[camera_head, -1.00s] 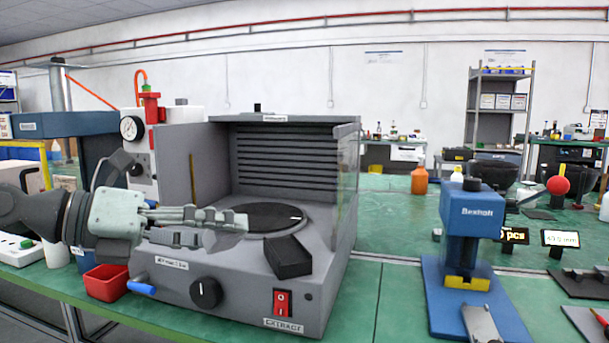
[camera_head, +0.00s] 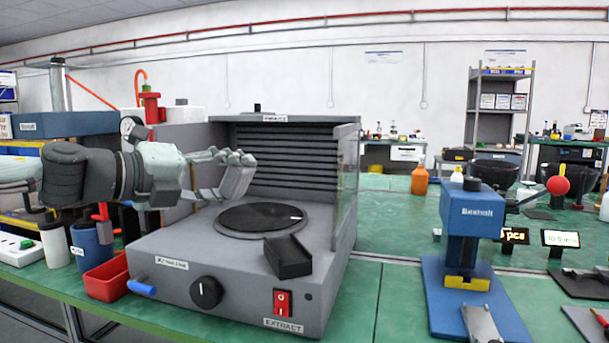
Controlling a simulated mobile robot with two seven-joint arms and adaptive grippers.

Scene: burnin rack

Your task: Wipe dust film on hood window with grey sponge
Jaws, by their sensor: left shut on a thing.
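The grey extraction hood (camera_head: 220,262) stands on the green bench, with a round dark grille (camera_head: 262,218) on its deck. Its clear side window (camera_head: 347,190) is at the right, seen nearly edge-on, so I cannot make out the dust film. My left gripper (camera_head: 236,168) is inside the hood opening, above the grille and apart from the window. It is shut on the grey sponge (camera_head: 236,184), which is tilted and partly hidden by the fingers. My right gripper is out of view.
A small dark tray (camera_head: 288,257) sits on the hood's front right deck. A red bin (camera_head: 107,278) and a blue cup (camera_head: 92,245) stand left of the hood. A blue press (camera_head: 472,225) stands to the right, with clear bench between.

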